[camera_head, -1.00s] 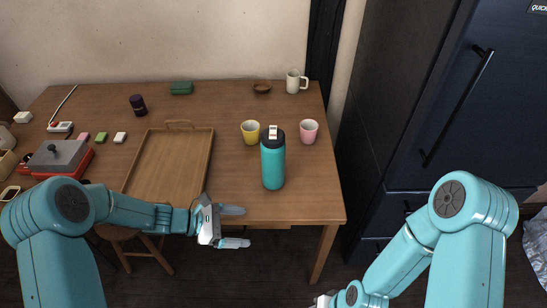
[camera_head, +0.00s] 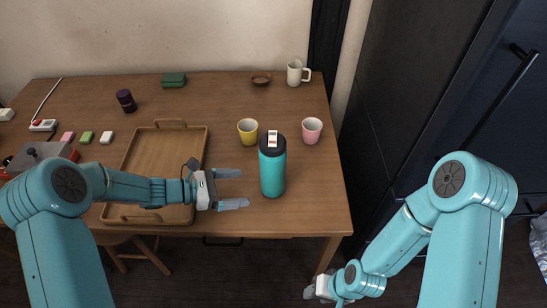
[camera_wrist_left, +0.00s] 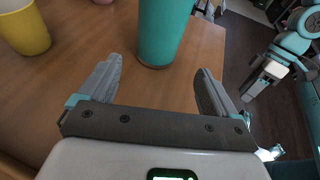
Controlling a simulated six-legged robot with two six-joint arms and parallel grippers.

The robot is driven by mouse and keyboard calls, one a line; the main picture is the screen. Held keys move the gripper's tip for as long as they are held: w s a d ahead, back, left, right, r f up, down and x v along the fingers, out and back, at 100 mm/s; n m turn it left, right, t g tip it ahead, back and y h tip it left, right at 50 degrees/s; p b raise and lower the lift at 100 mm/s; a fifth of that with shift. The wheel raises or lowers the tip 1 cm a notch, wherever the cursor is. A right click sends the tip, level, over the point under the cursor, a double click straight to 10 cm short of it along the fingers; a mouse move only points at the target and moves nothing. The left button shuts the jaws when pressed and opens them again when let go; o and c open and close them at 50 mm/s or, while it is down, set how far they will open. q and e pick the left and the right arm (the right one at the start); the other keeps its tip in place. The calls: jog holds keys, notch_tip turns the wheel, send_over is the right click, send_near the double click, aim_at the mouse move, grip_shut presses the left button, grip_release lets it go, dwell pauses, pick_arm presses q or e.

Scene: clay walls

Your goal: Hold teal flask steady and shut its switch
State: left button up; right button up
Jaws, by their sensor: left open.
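The teal flask (camera_head: 272,176) stands upright on the table near its front right, with a black lid (camera_head: 266,148) and a white switch with a red mark (camera_head: 272,138) on top. My left gripper (camera_head: 236,188) is open and empty, just left of the flask, its fingers pointing at it. In the left wrist view the flask's lower body (camera_wrist_left: 163,30) shows ahead, between the lines of the two open fingers (camera_wrist_left: 155,88) but beyond their tips; its top is out of frame. My right gripper (camera_head: 312,290) is low, in front of the table; its jaw state is unclear.
A yellow cup (camera_head: 248,131) and a pink cup (camera_head: 312,130) stand behind the flask. A wooden tray (camera_head: 136,150) lies under and left of my left gripper. A white mug (camera_head: 296,72) and a brown bowl (camera_head: 261,79) are at the back. A dark fridge (camera_head: 450,110) stands right.

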aim_at(263, 185)
pick_arm(q)
jog(key=shift+w+d, duration=0.1)
jog(key=shift+w, duration=0.2)
jog(key=shift+w+d+f, duration=0.1)
jog(key=shift+d+f, duration=0.05)
jog(key=shift+d, duration=0.15)
jog(key=b+x, duration=0.3)
jog(key=x, duration=0.4)
jog(key=shift+d+f, duration=0.2)
jog(key=shift+b+x, duration=0.45)
jog(key=shift+x, duration=0.35)
jog(key=shift+d+r, duration=0.1)
jog(key=shift+r, duration=0.1)
pick_arm(e)
jog(key=f, duration=0.4)
jog(key=shift+w, duration=0.3)
pick_arm(q)
jog(key=c, duration=0.6)
pick_arm(e)
jog(key=shift+c, duration=0.3)
